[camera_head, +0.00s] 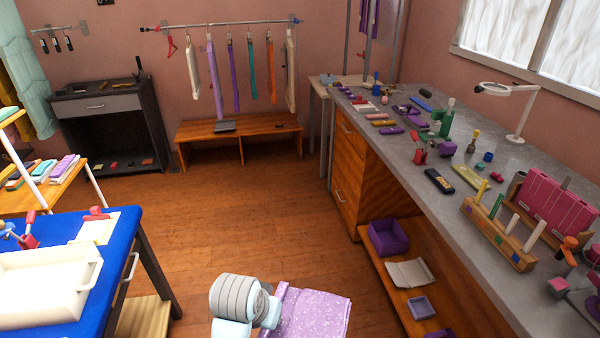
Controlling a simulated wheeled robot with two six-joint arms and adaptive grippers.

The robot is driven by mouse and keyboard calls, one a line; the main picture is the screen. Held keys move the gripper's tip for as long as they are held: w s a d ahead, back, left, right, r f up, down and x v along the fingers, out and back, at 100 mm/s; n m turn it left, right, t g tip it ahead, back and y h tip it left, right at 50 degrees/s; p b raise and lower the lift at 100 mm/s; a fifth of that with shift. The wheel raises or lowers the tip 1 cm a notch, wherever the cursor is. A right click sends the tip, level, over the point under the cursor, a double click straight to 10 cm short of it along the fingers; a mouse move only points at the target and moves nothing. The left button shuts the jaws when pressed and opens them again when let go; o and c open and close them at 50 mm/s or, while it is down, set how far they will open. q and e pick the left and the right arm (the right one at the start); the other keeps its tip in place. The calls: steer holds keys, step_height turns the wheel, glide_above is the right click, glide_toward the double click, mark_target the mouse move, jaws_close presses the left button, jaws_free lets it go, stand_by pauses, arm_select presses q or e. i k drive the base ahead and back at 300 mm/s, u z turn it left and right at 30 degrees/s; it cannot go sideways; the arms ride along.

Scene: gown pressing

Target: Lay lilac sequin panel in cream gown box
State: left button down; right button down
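The lilac sequin panel (312,314) is folded and speckled with light dots; it hangs at the bottom centre, its lower part cut off by the picture edge. My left gripper (272,310) is at the panel's left edge and appears shut on it; the fingertips are mostly hidden. The cream gown box (92,274) is an open, shallow box on the blue-topped table at the lower left, cut off by the picture's left edge. The panel is well to the right of the box, apart from it. My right gripper is not in view.
The blue table (120,222) also holds a card and red clips behind the box. A long grey counter (405,150) full of small tools runs along the right, with a low shelf of purple boxes below. Wooden floor (230,205) is clear between them.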

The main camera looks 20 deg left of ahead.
mark_target(40, 288)
steer(key=u, duration=0.45)
steer(key=i, duration=2.65)
steer(key=u, duration=1.8)
steer(key=i, duration=1.15)
steer(key=u, duration=1.5)
steer(key=i, duration=0.3)
steer(key=u, duration=0.15)
